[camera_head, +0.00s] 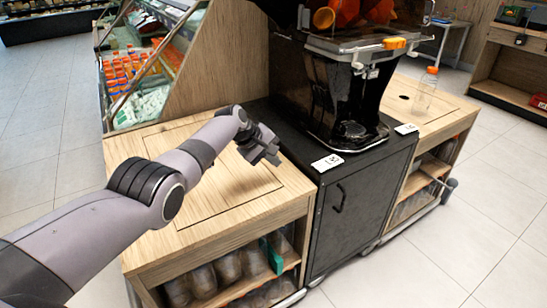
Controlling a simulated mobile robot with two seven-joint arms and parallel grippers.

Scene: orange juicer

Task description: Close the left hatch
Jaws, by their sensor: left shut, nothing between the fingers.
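The left hatch (225,193) is a square wooden panel in the top of the wooden counter left of the juicer. It looks to lie flat, level with the counter top around it. My left arm crosses over its left and back parts and hides some of them. My left gripper (270,152) is shut and empty, above the back right part of the hatch, near the black cabinet. I cannot tell whether it touches the panel. My right gripper is not in view.
The black juicer (345,90) stands on a black cabinet (355,205) right of the hatch. A clear bottle (424,92) stands on the right wooden counter (455,105). Bottles (228,268) fill the shelves below the hatch. A chilled display (125,75) stands behind. Floor at front right is clear.

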